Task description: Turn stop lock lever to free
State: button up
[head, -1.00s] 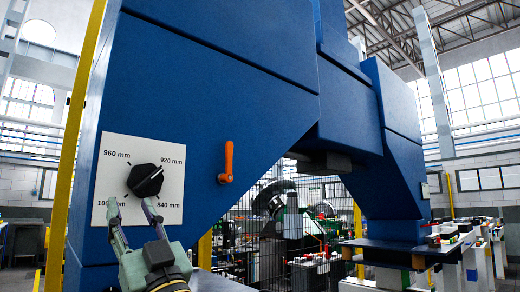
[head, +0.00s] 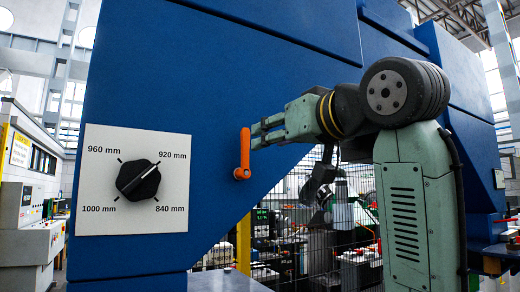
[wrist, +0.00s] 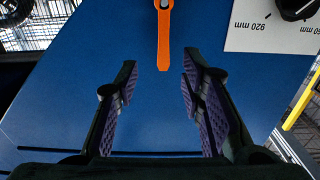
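The orange stop lock lever (head: 243,155) is on the blue machine face, right of the dial plate. It stands upright, with its round hub at the bottom and its handle pointing up. My gripper (head: 254,135) is at the right of the lever in the head view, fingers pointing at it. In the wrist view my gripper (wrist: 159,62) is open and empty. The lever (wrist: 164,42) appears upside down there, its handle end centred between and just beyond the fingertips. No contact is visible. No lock or free marking can be made out.
A white plate (head: 104,213) with a black gauge dial (head: 138,180) is left of the lever; the dial's pointer is toward 920 mm. The blue machine panel (head: 215,90) is flat and clear around the lever. A control console (head: 28,235) stands at the far left.

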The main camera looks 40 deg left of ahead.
aim_at(246, 146)
jog(key=p+x, duration=0.1)
jog(key=x, duration=0.2)
jog(key=p+x, duration=0.1)
jog(key=x, duration=0.2)
jog(key=p+x, duration=0.1)
jog(key=x, duration=0.2)
jog(key=shift+s+a+r, duration=0.15)
jog(key=shift+s+a, duration=0.05)
jog(key=shift+s, duration=0.05)
jog(key=shift+w+a+p, duration=0.35)
jog(key=shift+a, duration=0.3)
jog(key=shift+c, duration=0.2)
grip_shut()
